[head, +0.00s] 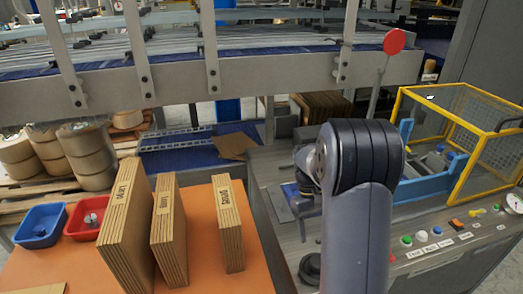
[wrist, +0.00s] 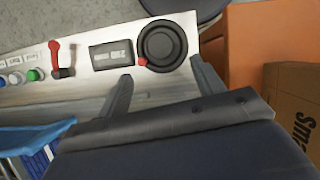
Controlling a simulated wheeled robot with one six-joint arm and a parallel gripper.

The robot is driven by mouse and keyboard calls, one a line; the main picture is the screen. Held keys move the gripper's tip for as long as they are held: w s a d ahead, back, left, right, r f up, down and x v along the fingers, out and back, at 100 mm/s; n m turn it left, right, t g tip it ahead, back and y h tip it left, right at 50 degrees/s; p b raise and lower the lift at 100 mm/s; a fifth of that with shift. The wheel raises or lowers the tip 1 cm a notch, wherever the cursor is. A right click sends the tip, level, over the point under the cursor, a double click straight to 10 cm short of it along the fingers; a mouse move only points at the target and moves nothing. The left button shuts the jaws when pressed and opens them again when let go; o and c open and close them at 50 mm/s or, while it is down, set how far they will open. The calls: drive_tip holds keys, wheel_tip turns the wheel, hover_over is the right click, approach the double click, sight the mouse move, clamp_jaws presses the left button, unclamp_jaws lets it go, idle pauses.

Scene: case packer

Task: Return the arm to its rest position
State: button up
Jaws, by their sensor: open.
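My arm (head: 358,215) stands upright at the right of centre in the head view, its upper joint bent away over the grey machine top. In the wrist view my gripper (wrist: 165,85) has its two fingers spread apart with nothing between them. It hangs over the grey control panel (wrist: 150,92), close to a round black knob (wrist: 165,45) and a small dark display (wrist: 112,54). In the head view my arm hides most of the gripper. I cannot tell how high the fingers are above the panel.
An orange table (head: 205,255) holds upright cardboard packs (head: 172,235), a blue bin (head: 40,226) and a red bin (head: 88,217). A yellow mesh guard (head: 490,150) stands right of my arm. A red disc on a post (head: 394,42) and a conveyor frame (head: 180,75) stand behind.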

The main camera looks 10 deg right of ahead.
sight(317, 260)
drive_tip(key=x, duration=0.9)
drive_tip(key=shift+s+f, duration=0.1)
drive_tip(key=shift+f, duration=0.2)
drive_tip(key=shift+m, duration=0.3)
drive_tip(key=shift+r, duration=0.1)
